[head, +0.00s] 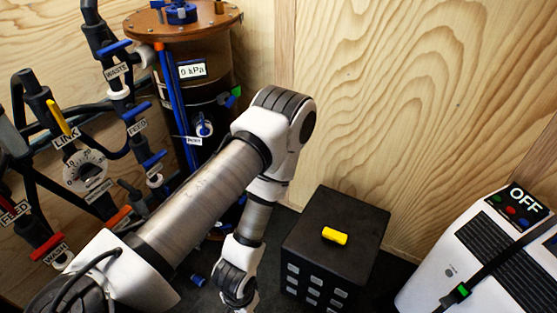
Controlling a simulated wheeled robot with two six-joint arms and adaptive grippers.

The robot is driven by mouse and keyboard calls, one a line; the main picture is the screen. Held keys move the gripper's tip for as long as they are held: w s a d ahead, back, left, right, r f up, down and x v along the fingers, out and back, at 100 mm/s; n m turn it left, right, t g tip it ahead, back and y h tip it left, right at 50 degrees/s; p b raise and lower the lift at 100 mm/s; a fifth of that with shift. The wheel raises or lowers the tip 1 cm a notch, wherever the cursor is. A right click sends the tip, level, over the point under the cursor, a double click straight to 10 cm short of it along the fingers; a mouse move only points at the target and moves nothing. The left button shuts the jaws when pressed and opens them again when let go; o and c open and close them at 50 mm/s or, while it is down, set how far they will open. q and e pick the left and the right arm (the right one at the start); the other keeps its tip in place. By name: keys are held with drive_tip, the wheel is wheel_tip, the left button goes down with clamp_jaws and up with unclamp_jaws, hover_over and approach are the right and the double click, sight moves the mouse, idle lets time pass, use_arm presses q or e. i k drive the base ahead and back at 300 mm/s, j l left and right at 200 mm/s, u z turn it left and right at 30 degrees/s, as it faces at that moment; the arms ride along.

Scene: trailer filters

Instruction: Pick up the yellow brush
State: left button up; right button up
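A small yellow object (335,236), which looks like the yellow brush, lies on top of a black box (343,208) right of the picture's middle. Its bristles cannot be made out. My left arm comes in from the lower left, bends at the elbow above the box's left side and reaches down to the bottom edge. Its wrist is left of the box, apart from the yellow object. The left gripper's fingers are out of the picture below. My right gripper is not in view.
Pipes with valves and labels (117,70) stand at the left. A brown and black tank (185,25) reading "0 kPa" stands behind my arm. A white machine marked OFF (470,262) stands at the right. Wooden walls (430,90) close off the back. A dark gap separates box and machine.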

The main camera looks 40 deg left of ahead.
sight(340, 238)
drive_tip(key=u, duration=0.55)
drive_tip(key=z, duration=1.25)
drive_tip(key=u, duration=2.35)
drive_tip(key=l+u, duration=0.45)
drive_tip(key=l, duration=0.6)
drive_tip(key=l+u, duration=0.4)
drive_tip(key=l, duration=0.65)
